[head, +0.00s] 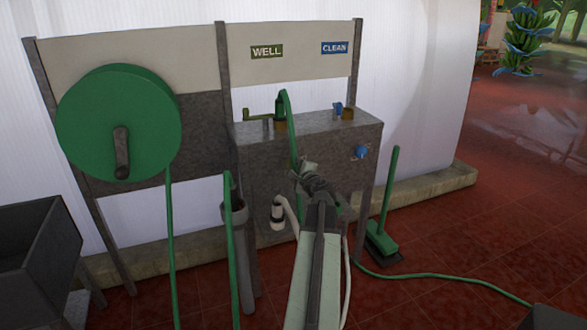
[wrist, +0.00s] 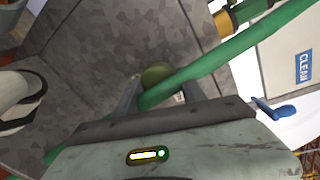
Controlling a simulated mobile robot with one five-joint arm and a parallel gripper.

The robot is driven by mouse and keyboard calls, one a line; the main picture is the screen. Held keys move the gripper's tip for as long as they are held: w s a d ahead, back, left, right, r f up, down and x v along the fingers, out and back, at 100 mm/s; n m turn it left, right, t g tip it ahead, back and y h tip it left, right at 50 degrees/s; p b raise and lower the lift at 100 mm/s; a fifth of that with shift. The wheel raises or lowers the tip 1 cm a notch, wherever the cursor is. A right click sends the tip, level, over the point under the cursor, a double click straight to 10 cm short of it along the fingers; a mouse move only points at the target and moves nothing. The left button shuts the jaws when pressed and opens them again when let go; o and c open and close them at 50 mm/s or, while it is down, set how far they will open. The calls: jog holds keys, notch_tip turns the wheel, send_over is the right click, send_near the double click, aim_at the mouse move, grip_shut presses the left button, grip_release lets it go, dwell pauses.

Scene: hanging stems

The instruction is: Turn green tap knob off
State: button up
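The round olive-green tap knob (wrist: 157,74) shows in the wrist view on the grey metal panel, partly covered by a green hose. In the head view it is hidden, apparently behind my gripper. My gripper (head: 318,184) is in front of the grey tank's front face in the head view. In the wrist view the two fingers of my gripper (wrist: 160,92) stand apart, one on each side of the knob, with visible gaps. The green hose (wrist: 225,55) crosses over the finger area. I cannot tell whether it touches the fingers.
The grey tank (head: 240,165) carries a blue knob (head: 361,151), a blue lever (head: 337,107) and an olive lever (head: 258,116). A green hose reel (head: 118,105) is at left. A green broom (head: 388,205) stands at right. Open red floor (head: 450,240) lies further right.

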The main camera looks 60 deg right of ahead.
jog(key=o, duration=0.4)
jog(key=shift+c, duration=0.2)
jog(key=p+v, duration=0.1)
jog(key=v, duration=0.6)
jog(key=shift+s+a, duration=0.2)
jog(key=shift+s, duration=0.1)
